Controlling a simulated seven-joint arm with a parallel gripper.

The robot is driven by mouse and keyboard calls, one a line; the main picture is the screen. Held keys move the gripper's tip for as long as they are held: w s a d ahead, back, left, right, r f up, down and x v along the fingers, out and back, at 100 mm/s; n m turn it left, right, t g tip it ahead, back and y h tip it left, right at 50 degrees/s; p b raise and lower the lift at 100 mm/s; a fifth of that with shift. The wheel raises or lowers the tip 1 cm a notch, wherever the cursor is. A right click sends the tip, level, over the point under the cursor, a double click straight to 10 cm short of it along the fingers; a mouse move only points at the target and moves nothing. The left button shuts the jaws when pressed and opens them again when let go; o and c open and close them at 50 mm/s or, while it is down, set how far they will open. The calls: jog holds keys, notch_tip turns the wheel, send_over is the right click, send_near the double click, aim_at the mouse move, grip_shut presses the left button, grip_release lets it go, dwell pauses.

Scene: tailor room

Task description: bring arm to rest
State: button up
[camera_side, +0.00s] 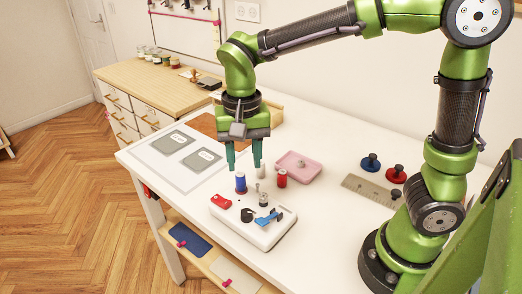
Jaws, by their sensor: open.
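My gripper (244,165) hangs fingers-down over the middle of the white table (320,215). Its two teal fingers are apart. A blue spool (240,183) stands just below and in front of the left finger. A small white spool (261,171) stands close to the right finger; I cannot tell whether they touch. A red spool (282,178) stands a little further right. I see nothing clearly held between the fingers.
A pink dish (300,168), a metal ruler plate (368,190), blue (371,162) and red (396,174) knobbed pieces lie right. A mat with grey pieces (172,143) lies left.

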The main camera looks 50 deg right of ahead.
jog(key=shift+r, duration=0.85)
jog(key=s+d+r+n+t+y, duration=0.2)
jog(key=s+d+r+n+t, duration=0.1)
jog(key=s+d+t, duration=0.4)
jog(key=s+d+n, duration=0.1)
jog(key=s, duration=0.1)
jog(key=shift+s+d, duration=0.25)
jog(key=shift+s, duration=0.15)
